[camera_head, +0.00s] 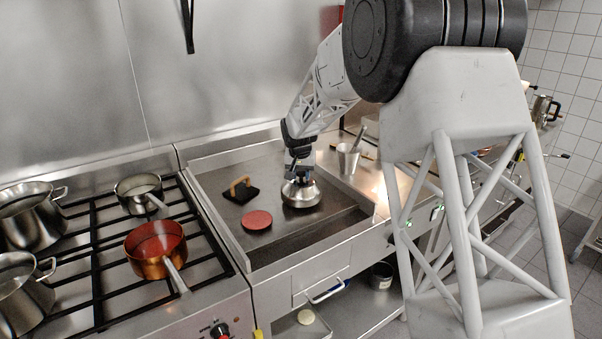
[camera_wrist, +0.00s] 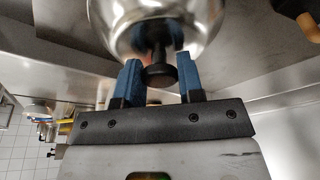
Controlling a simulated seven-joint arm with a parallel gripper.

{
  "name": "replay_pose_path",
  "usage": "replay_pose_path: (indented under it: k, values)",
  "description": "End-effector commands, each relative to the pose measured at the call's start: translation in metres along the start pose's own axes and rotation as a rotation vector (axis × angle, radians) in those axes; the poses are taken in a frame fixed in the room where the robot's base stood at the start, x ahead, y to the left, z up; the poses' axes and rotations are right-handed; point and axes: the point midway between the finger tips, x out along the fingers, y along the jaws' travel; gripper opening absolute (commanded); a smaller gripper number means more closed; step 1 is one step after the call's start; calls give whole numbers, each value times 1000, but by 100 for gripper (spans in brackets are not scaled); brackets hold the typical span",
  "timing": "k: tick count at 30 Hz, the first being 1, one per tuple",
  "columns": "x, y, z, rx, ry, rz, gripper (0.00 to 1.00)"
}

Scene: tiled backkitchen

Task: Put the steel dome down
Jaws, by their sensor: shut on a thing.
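The steel dome (camera_head: 301,194) is a shiny rounded cover with a dark knob on top. It is at the right part of the flat griddle (camera_head: 288,239), at or just above its surface; I cannot tell whether its rim touches. My gripper (camera_head: 299,168) is directly above it, pointing down. In the wrist view the dome (camera_wrist: 158,22) fills the top, and the blue fingers of my gripper (camera_wrist: 160,80) stand on either side of its black knob (camera_wrist: 161,75). The gripper is shut on the knob. The dome's underside is hidden.
A red round patty (camera_head: 257,220) and a black press with a wooden handle (camera_head: 241,190) lie on the griddle left of the dome. A steel cup (camera_head: 348,158) stands to the right behind. A copper pan (camera_head: 156,251) and steel pots sit on the stove at left.

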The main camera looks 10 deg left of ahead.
Motion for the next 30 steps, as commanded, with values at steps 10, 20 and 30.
replay_pose_path:
  k: [10, 20, 30]
  values:
    - [6, 0, 1, 0, 2, -1, 5]
    - [6, 0, 2, 0, 1, 0, 60]
    - [4, 0, 1, 0, 1, 0, 60]
